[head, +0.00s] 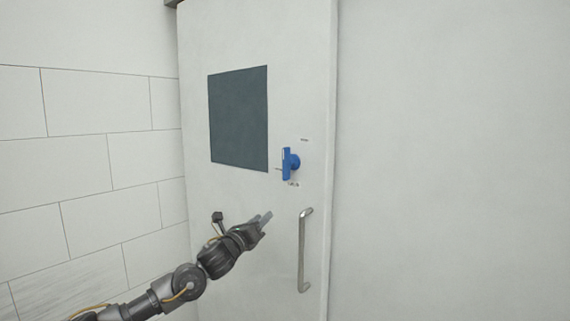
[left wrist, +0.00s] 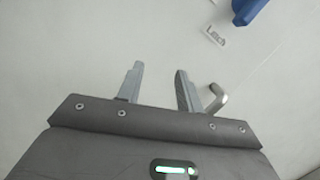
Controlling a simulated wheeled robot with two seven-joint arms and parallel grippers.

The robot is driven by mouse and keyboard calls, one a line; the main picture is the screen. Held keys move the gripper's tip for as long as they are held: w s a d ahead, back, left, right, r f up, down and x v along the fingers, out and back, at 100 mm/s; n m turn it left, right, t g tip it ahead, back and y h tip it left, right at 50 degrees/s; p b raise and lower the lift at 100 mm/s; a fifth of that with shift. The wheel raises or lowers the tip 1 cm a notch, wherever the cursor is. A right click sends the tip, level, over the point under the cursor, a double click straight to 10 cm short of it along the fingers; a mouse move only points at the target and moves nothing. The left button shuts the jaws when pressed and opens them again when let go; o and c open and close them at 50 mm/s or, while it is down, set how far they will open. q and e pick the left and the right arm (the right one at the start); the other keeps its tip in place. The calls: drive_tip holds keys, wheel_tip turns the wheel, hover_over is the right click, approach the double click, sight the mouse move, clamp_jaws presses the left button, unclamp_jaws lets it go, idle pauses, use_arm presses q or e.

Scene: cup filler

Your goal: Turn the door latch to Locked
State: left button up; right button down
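The blue door latch (head: 288,164) is on the white door (head: 230,35), right of the dark window, with its handle upright. Small labels sit above and below it, too small to read in the head view. Part of the blue latch (left wrist: 247,10) shows at the top right of the left wrist view, near a label (left wrist: 215,36). My left gripper (head: 266,218) is below and left of the latch, apart from it. In the left wrist view its two fingers (left wrist: 158,80) are spread with nothing between them. My right gripper is not in view.
A vertical metal pull handle (head: 303,250) is on the door below the latch, right of my left gripper. A dark window panel (head: 239,118) is at the upper left of the door. A tiled wall (head: 80,165) stands at the left, and a plain wall (head: 450,160) at the right.

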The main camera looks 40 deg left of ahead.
sight(284, 162)
use_arm(q)
drive_tip(key=s+d+r+m+t+h, duration=0.1)
drive_tip(key=s+d+r+m, duration=0.15)
drive_tip(key=r, duration=0.45)
drive_tip(key=s+d+r+m+t+h, duration=0.1)
drive_tip(key=s+d+r+m+h, duration=0.2)
drive_tip(key=r, duration=0.4)
drive_tip(key=shift+m+y, duration=0.35)
drive_tip(key=shift+y, duration=0.25)
drive_tip(key=p+x, duration=0.6)
drive_tip(key=x, duration=0.4)
drive_tip(key=shift+w+a+p, duration=0.15)
drive_tip(key=shift+w+p, duration=0.15)
drive_tip(key=shift+p, duration=0.1)
drive_tip(key=shift+w+r+p, duration=0.15)
drive_tip(key=shift+w+p, duration=0.2)
drive_tip(key=shift+w, duration=0.4)
clamp_jaws()
